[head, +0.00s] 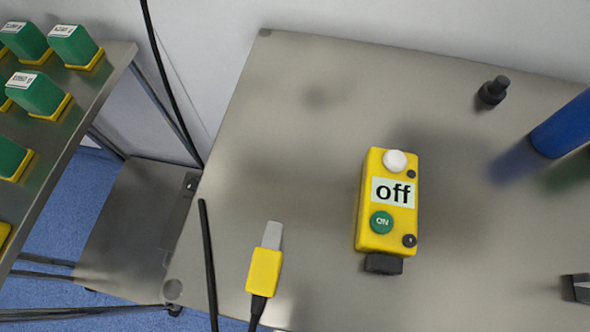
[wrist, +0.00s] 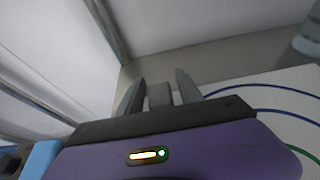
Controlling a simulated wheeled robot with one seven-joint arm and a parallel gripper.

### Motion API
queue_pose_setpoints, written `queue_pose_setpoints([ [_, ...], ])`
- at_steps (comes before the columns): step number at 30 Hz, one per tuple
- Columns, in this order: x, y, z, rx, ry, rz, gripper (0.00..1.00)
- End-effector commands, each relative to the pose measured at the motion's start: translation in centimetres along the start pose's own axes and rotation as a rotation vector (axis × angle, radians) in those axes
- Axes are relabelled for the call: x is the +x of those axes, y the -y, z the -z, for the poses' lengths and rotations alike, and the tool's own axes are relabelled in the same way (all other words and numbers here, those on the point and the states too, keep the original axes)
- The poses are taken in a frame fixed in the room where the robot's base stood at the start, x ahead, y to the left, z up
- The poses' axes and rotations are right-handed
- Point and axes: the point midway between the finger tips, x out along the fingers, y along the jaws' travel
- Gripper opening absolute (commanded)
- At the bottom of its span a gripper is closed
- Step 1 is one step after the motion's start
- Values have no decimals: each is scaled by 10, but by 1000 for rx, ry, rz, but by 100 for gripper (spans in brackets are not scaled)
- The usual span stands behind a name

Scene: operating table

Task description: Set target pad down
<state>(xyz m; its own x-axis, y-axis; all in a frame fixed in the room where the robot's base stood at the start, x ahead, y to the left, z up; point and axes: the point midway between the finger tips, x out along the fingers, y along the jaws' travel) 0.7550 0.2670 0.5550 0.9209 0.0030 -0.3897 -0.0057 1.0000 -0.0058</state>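A white flat surface with blue and green curved lines (wrist: 285,96), which looks like the target pad, shows at the right of the wrist view. Most of it is hidden behind my gripper or outside the picture, and I cannot tell whether it is raised or resting. My gripper (wrist: 159,92) has a purple body and two grey fingers standing apart. A small grey block (wrist: 160,95) shows between the fingers, with narrow gaps visible on both sides. I cannot tell whether they grip it. No pad is visible in the head view.
A yellow box reading "off" (head: 393,192) sits on the grey table (head: 310,130). A yellow plug (head: 264,270) with a cable lies left of it. A black knob (head: 493,91) and a blue cylinder (head: 565,127) are right. Green blocks (head: 73,45) stand on a left shelf.

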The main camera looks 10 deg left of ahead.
Motion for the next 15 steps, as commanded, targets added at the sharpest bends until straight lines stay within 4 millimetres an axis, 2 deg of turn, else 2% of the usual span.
queue_pose_setpoints([
  [11, -1, 0, -3, 0, 1, -1, 47],
  [15, -16, 0, -4, -2, 0, -1, 47],
])
